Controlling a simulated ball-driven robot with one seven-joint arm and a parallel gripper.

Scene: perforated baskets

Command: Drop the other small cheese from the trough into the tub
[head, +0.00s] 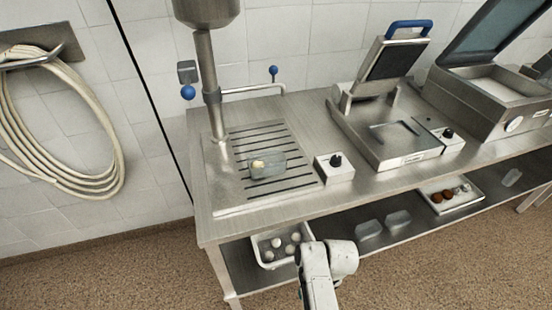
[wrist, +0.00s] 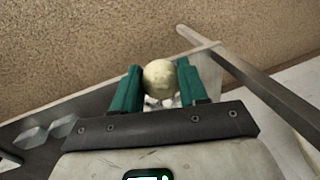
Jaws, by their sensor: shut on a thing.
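My gripper (wrist: 159,80) has its two green fingers shut on a round, pale cream cheese (wrist: 158,76) in the wrist view. In the head view my arm's white links hide the gripper and the cheese. A clear tub (head: 280,170) stands on the slotted drain plate on the counter, with a small pale yellow cheese (head: 258,165) in it. A white trough (head: 262,261) on the lower shelf holds several round pale pieces; my arm covers its right end. A few pale shapes show blurred below the held cheese in the wrist view.
A press with a raised lid (head: 380,130) and a small knob box (head: 334,170) stand right of the drain plate. The shelf below also holds clear tubs (head: 398,219) and a tray of brown and pale balls (head: 431,197). The counter's front edge overhangs the shelf.

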